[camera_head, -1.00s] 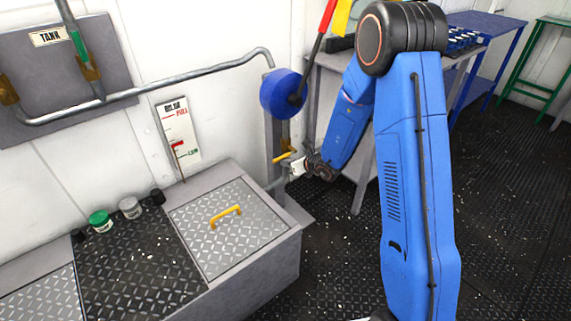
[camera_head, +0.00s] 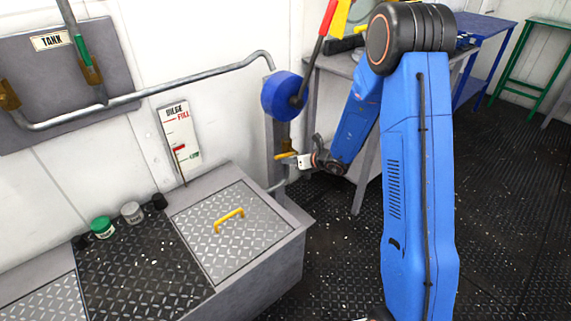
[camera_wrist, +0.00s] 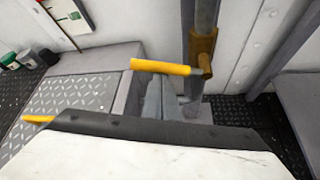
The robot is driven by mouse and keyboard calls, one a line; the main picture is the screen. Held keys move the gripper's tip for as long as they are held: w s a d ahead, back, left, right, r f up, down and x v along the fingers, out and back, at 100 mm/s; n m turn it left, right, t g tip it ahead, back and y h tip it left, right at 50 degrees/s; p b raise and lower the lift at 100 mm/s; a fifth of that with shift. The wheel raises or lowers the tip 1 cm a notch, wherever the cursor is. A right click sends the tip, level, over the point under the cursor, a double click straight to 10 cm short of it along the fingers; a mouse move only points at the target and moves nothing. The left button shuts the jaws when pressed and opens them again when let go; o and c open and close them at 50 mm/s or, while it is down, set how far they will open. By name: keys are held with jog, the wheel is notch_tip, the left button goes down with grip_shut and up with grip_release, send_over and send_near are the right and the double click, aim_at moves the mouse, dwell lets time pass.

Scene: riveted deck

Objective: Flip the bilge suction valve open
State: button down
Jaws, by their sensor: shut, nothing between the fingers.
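The bilge suction valve has a yellow lever (camera_head: 285,156) on the upright pipe below a blue round pump body. In the wrist view the yellow lever (camera_wrist: 160,67) lies about level, crosswise to the pipe, and joins a brass valve body (camera_wrist: 203,45) at its right end. My gripper (camera_head: 301,161) is shut and empty, just right of and slightly below the lever in the head view. I cannot tell whether it touches the lever.
The blue pump body (camera_head: 281,96) with its red handle is above the valve. A bilge gauge (camera_head: 179,137) hangs on the wall to the left. A raised deck box with a yellow-handled hatch (camera_head: 226,241) stands left of the arm. A grey bench (camera_head: 366,176) stands close behind the arm.

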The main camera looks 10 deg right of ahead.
jog(key=shift+w+d+r+m+g+y, duration=0.15)
jog(key=shift+d+r+m+g+y, duration=0.1)
jog(key=shift+r+m+y, duration=0.35)
jog(key=shift+w+d+r+m+g+y, duration=0.15)
jog(key=shift+d+r+m+y, duration=0.05)
jog(key=shift+r+m+y, duration=0.35)
jog(key=w+d+r+m+y, duration=0.2)
jog(key=d+r+m+y, duration=0.1)
jog(key=m, duration=0.4)
jog(key=shift+w+d+r+y, duration=0.25)
jog(key=shift+d+y, duration=0.45)
jog(key=shift+y, duration=0.35)
jog(key=shift+w+d, duration=0.1)
